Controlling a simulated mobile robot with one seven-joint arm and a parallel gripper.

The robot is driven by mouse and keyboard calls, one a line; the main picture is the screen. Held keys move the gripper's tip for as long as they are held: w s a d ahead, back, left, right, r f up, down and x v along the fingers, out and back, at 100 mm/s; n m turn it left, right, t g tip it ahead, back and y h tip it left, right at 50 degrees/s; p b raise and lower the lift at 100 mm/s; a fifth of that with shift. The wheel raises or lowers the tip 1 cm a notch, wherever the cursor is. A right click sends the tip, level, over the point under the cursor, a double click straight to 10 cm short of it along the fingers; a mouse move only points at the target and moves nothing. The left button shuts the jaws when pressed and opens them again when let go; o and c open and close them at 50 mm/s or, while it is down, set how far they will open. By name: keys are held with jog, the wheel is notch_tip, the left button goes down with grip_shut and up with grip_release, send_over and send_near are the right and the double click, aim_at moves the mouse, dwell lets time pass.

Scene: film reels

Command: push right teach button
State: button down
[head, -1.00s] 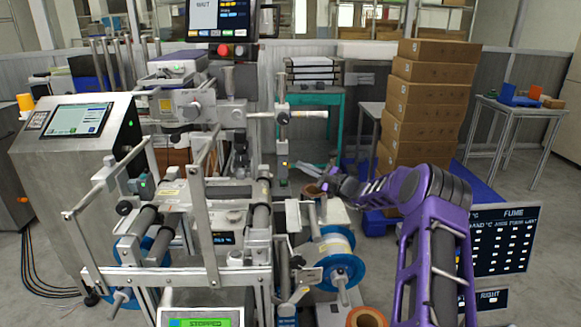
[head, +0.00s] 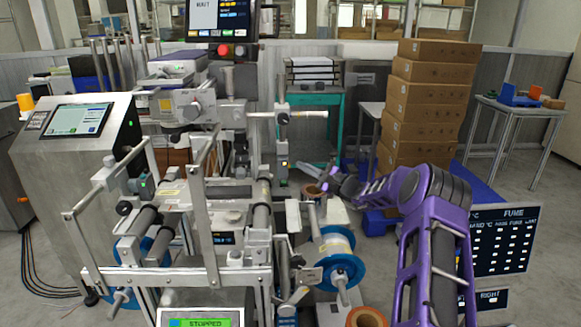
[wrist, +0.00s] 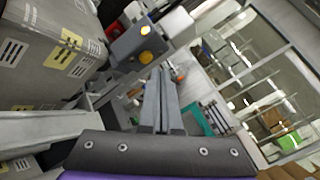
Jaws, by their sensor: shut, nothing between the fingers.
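A small grey sensor box (head: 283,168) with a lit spot stands on the right side of the machine in the head view. In the wrist view the box (wrist: 135,42) shows a round amber button (wrist: 145,57) and a smaller amber light above it. My gripper (wrist: 159,72) is shut and empty, its grey fingers pointing at the box with the tips just below and right of the amber button in the picture. Whether they touch it cannot be told. In the head view my gripper (head: 304,185) is right of the box and slightly lower.
A grey labelled block (wrist: 45,55) fills the left of the wrist view. A horizontal rod (head: 300,115) juts out above the sensor box. A blue-flanged reel (head: 338,262) sits below my gripper. Stacked cartons (head: 425,105) stand behind. A similar box with a green light (head: 143,181) is further left.

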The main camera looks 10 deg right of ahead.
dwell(0.4)
jog(key=shift+a+b, duration=0.35)
jog(key=shift+a, duration=0.05)
jog(key=shift+w+a, duration=0.15)
jog(key=shift+a, duration=0.2)
dwell(0.5)
jog(key=shift+s+d+b, duration=0.2)
jog(key=shift+d+b, duration=0.1)
jog(key=shift+d, duration=0.45)
jog(key=shift+d, duration=0.1)
jog(key=shift+s+d, duration=0.25)
jog(key=shift+d, duration=0.95)
jog(key=shift+s+d, duration=0.2)
jog(key=shift+d, duration=0.95)
